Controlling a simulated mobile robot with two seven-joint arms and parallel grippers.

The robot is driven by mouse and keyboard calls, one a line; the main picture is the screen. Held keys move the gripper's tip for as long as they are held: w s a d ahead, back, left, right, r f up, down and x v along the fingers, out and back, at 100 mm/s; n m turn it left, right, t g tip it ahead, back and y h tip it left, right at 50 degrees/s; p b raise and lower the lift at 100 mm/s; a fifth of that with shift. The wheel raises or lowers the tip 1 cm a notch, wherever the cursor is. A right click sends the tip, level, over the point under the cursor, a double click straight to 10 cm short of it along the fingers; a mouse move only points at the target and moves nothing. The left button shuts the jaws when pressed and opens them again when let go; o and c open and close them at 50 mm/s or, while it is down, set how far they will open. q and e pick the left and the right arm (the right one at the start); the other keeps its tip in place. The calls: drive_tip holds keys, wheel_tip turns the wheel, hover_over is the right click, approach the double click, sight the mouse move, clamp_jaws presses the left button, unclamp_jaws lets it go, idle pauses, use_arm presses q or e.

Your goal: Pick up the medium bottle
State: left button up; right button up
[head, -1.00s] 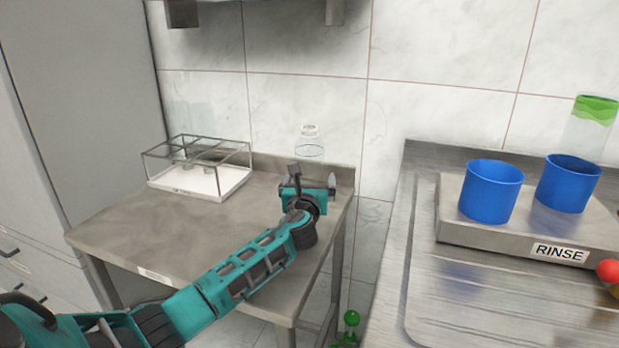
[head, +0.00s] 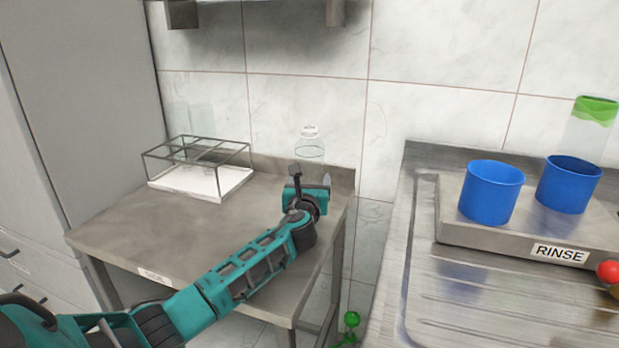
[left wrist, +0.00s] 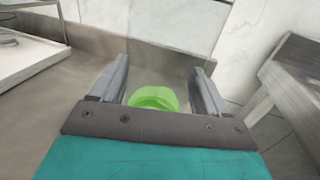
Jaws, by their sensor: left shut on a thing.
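A clear bottle (head: 309,150) stands upright at the back right of the steel side table (head: 150,235), near the wall. My left gripper (head: 308,182) is at its lower part and hides its base in the head view. In the left wrist view, the fingers (left wrist: 162,85) are on both sides of a bright green round part (left wrist: 157,98), with faint clear glass around it. The gripper is shut on the bottle. My right gripper is not in view.
A wire-framed rack on a white tray (head: 215,187) stands at the table's back left, with faint clear shapes behind it. On the right counter, two blue cups (head: 491,192) stand on a RINSE block (head: 480,232). A green-topped clear container (head: 594,112) is behind. The table's middle is clear.

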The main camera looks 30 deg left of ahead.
use_arm(q)
wheel_tip(320, 180, up, 11)
drive_tip(key=p, duration=0.4)
drive_tip(key=shift+f+p, duration=0.15)
drive_tip(key=shift+p, duration=0.15)
wheel_tip(320, 180, up, 9)
drive_tip(key=p, duration=0.3)
wheel_tip(320, 180, up, 6)
drive_tip(key=f+p, duration=0.1)
drive_tip(key=p, duration=0.5)
hover_over(308, 142)
drive_tip(key=w, duration=0.2)
drive_tip(key=shift+s+a+r, duration=0.15)
drive_tip(key=shift+s+a, duration=0.05)
drive_tip(key=shift+a, duration=0.15)
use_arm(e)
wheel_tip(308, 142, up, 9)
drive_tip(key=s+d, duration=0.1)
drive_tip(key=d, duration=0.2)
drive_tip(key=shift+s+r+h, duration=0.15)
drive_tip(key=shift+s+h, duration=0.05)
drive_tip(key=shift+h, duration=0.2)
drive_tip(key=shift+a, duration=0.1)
